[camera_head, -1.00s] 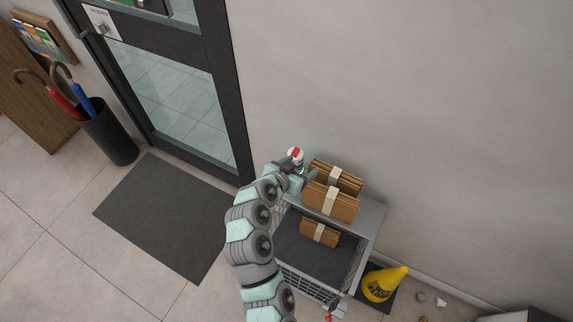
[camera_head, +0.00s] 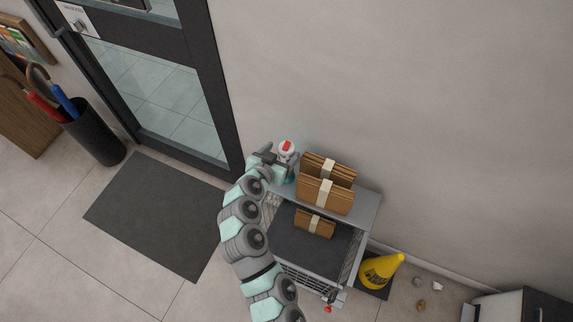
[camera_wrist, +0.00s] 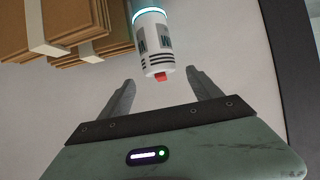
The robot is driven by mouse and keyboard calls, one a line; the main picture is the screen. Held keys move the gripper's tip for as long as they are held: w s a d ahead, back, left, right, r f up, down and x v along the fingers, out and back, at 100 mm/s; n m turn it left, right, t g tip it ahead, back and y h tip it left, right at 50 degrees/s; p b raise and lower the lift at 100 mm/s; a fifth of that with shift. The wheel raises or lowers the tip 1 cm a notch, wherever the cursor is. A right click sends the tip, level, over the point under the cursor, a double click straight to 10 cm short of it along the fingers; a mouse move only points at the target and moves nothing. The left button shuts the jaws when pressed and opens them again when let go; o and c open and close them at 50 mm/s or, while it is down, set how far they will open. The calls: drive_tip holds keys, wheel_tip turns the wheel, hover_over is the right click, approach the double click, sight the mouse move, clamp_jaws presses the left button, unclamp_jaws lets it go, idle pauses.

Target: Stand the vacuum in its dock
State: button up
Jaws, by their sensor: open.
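A white cylinder with a red tip and dark lettering (camera_head: 287,147), which appears to be the vacuum, stands upright at the left end of the grey stand's top shelf, beside brown bundles. In the wrist view the cylinder (camera_wrist: 153,42) shows a glowing teal ring and hangs upside down in the picture. My gripper (camera_head: 278,165) is open beside it. In the wrist view the open fingers (camera_wrist: 160,82) point toward the cylinder, with its red tip between and just beyond them; I see no grip on it. I cannot clearly make out a dock under the cylinder.
Banded brown bundles (camera_head: 325,192) stand close to the right on the stand (camera_head: 367,207); another bundle (camera_head: 314,223) lies on its lower dark shelf.

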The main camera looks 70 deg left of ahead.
sight(286, 147)
drive_tip(key=shift+x, duration=2.3)
drive_tip(key=shift+a+r, duration=0.15)
clamp_jaws()
drive_tip(key=shift+r, duration=0.1)
